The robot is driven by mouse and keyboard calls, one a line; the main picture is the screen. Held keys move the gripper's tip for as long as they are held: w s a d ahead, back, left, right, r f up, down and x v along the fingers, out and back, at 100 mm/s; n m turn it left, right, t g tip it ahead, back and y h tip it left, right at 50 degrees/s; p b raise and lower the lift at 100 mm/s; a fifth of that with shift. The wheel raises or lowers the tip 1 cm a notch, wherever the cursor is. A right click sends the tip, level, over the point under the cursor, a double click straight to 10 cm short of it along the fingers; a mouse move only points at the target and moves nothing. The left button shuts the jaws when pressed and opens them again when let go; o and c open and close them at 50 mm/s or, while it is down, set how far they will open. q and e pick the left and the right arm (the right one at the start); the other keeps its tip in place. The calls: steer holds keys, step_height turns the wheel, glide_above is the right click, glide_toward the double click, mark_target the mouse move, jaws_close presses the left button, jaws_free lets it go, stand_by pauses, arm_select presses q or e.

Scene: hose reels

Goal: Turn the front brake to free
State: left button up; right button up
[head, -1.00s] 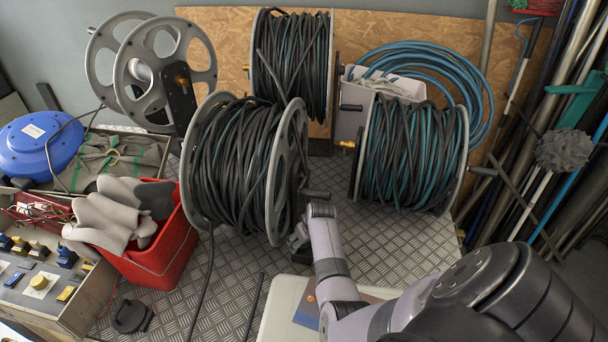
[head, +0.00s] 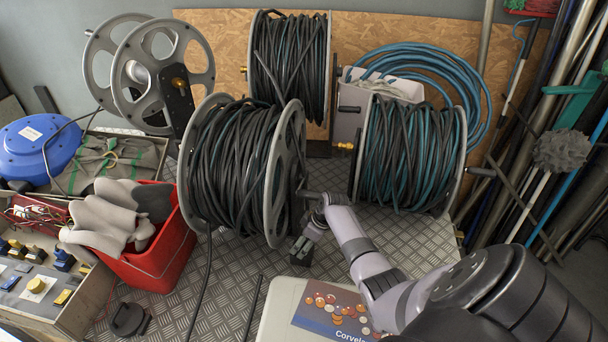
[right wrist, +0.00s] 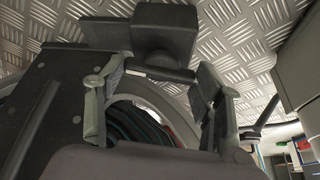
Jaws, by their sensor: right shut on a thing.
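The front reel (head: 235,165) stands nearest me, wound with black and dark green hose between grey flanges. A dark block (head: 301,251) shows low beside its right flange and appears to belong to the brake; the same dark block (right wrist: 150,35) with a short bar under it seems to fill the top of the right wrist view. My right gripper (head: 310,226) is at the reel's right side, shut on this dark part. Its two fingers (right wrist: 157,73) stand either side of the bar in the right wrist view. The exact contact is partly hidden. My left gripper is out of view.
A crank handle (head: 318,196) juts from the front reel just above my right gripper. Two more full reels (head: 290,60) (head: 408,155) stand behind and to the right. A red crate (head: 160,255) is at left. A pale case (head: 277,310) with a leaflet lies in front.

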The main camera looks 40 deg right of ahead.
stand_by(0.4)
steer(key=o, duration=0.9)
steer(key=shift+c, duration=0.2)
steer(key=shift+s+d+r, duration=0.1)
steer(key=shift+r, duration=0.35)
steer(key=s+d, duration=0.5)
steer(key=s, duration=0.6)
